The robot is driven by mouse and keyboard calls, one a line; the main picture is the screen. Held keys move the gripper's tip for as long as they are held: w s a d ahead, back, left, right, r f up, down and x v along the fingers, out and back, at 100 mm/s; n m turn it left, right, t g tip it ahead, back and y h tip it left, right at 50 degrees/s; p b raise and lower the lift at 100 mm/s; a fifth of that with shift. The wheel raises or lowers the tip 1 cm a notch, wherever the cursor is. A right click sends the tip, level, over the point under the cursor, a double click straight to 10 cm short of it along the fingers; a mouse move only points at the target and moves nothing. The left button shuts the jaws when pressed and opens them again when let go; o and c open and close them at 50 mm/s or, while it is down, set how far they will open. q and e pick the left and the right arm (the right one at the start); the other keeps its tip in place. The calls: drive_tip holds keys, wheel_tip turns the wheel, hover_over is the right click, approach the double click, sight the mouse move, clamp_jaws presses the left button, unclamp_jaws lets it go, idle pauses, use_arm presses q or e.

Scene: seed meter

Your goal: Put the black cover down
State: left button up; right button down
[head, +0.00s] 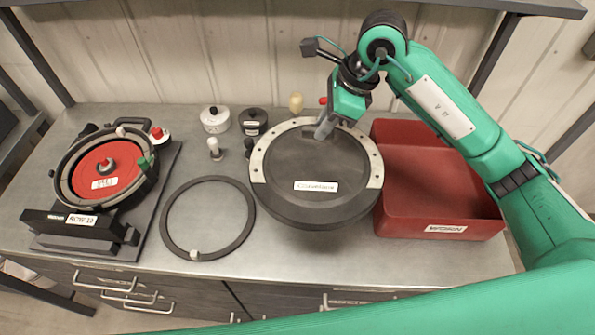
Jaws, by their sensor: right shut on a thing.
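The black cover (315,170) is a large round dark disc with a white label, right of the table's middle. A pale rim with small holes shows around its left, far and right sides. My right gripper (325,130) reaches down from above and is shut on the cover near its far edge; the fingertips partly hide the grip. I cannot tell whether the cover rests on the table (270,260) or hangs just above it. My left gripper is not in view.
A red bin (440,229) stands close to the cover's right side. A dark ring (208,252) lies flat to its left. The round seed meter (105,195) with a red disc stands at the far left. Several small knobs and weights, including a white one (215,119), stand behind.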

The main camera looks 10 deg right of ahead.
wheel_tip(320, 180, down, 19)
drive_tip(key=p, duration=0.5)
drive_tip(key=shift+f, duration=0.1)
drive_tip(key=shift+f, duration=0.2)
drive_tip(key=c, duration=1.4)
unclamp_jaws()
drive_tip(key=shift+r, duration=0.1)
drive_tip(key=shift+o, duration=0.2)
